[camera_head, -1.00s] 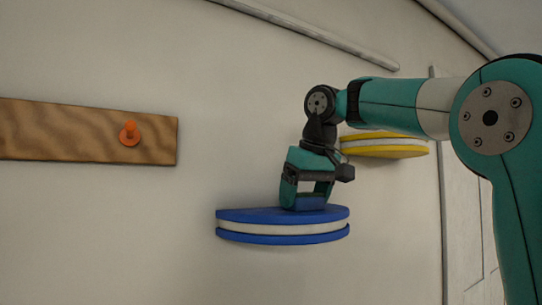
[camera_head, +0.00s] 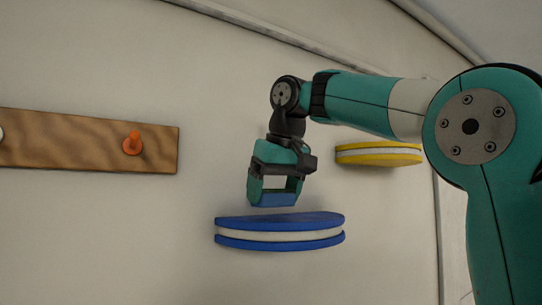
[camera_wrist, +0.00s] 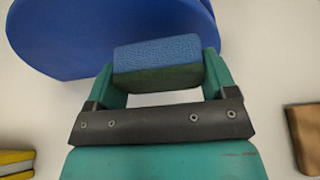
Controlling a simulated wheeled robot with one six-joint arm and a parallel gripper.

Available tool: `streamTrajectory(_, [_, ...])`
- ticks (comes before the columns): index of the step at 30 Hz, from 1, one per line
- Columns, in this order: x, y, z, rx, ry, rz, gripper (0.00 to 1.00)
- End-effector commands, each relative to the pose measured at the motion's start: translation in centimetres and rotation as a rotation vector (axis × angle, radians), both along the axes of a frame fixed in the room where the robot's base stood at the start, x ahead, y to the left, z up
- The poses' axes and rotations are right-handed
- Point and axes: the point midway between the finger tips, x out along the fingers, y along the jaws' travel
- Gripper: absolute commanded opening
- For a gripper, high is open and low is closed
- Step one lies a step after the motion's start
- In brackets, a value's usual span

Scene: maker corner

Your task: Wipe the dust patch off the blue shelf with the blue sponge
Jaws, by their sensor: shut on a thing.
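The blue shelf (camera_head: 280,234), a rounded wall shelf with a pale band between two blue layers, is at the lower middle of the head view. It also fills the upper left of the wrist view (camera_wrist: 85,40). My gripper (camera_head: 274,193) is shut on the blue sponge (camera_head: 277,200) and holds it just above the shelf, with a small gap in the head view. In the wrist view the sponge (camera_wrist: 157,55) sits between both fingers, with a blue face and a darker greenish face. I see no dust patch on the visible part of the shelf top.
A yellow shelf (camera_head: 379,154) is on the wall to the right, behind my arm. A wooden board (camera_head: 70,139) with an orange peg (camera_head: 132,143) is on the wall at the left. The wall between the board and my gripper is clear.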

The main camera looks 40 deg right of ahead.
Motion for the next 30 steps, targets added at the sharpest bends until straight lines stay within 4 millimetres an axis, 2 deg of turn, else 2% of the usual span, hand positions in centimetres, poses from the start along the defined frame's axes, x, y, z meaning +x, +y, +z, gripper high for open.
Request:
streamTrajectory(1, [0.0,0.2,1.0,0.0,0.0,0.004,0.59])
streamTrajectory(15, [0.1,0.3,5.1,0.0,0.0,0.007,0.59])
streamTrajectory(30, [0.1,0.4,5.5,0.0,-0.001,0.008,0.59])
